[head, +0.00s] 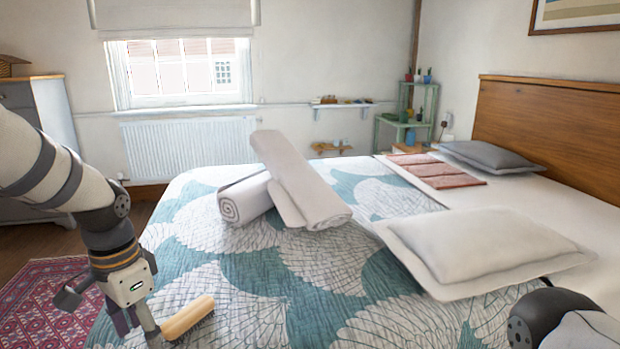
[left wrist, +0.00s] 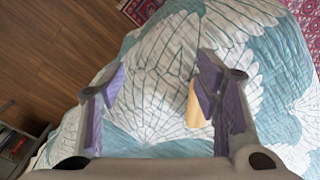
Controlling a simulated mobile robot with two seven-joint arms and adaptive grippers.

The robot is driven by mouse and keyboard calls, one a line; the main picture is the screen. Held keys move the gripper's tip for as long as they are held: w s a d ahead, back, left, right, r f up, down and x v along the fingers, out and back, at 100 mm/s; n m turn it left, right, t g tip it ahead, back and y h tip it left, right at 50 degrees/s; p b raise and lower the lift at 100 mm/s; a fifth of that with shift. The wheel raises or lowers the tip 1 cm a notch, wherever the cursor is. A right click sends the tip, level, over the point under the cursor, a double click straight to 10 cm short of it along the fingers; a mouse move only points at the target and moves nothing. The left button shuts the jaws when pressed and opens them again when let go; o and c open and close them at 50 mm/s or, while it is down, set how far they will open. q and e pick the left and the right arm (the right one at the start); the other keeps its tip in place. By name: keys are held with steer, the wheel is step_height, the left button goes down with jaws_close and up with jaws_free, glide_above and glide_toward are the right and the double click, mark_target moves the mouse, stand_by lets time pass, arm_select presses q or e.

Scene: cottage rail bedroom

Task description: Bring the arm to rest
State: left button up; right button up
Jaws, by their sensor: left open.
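My left gripper (head: 133,328) hangs low over the near left edge of the bed, pointing down. In the left wrist view its two purple-padded fingers (left wrist: 162,92) stand wide apart with nothing between them but quilt below.
The bed's patterned quilt (head: 330,270) holds two rolled white towels or blankets (head: 300,180), one leaning over the other. A pale pillow (head: 480,245) lies to the right.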

arm_select(q)
steer(key=s+d+f+n+g, duration=0.1)
steer(key=s+d+f+n, duration=0.3)
steer(key=s+f, duration=1.25)
steer(key=s+f+n, duration=0.1)
steer(key=s+f, duration=0.1)
steer(key=s, duration=0.9)
steer(key=s+d+f+n+g+p, duration=0.1)
steer(key=s+f, duration=0.2)
steer(key=s, duration=0.8)
steer(key=shift+f+n, duration=0.2)
steer(key=shift+n, duration=0.1)
arm_select(e)
steer(key=shift+w+r+t, duration=0.4)
steer(key=shift+w+r, duration=0.4)
steer(key=shift+w, duration=0.05)
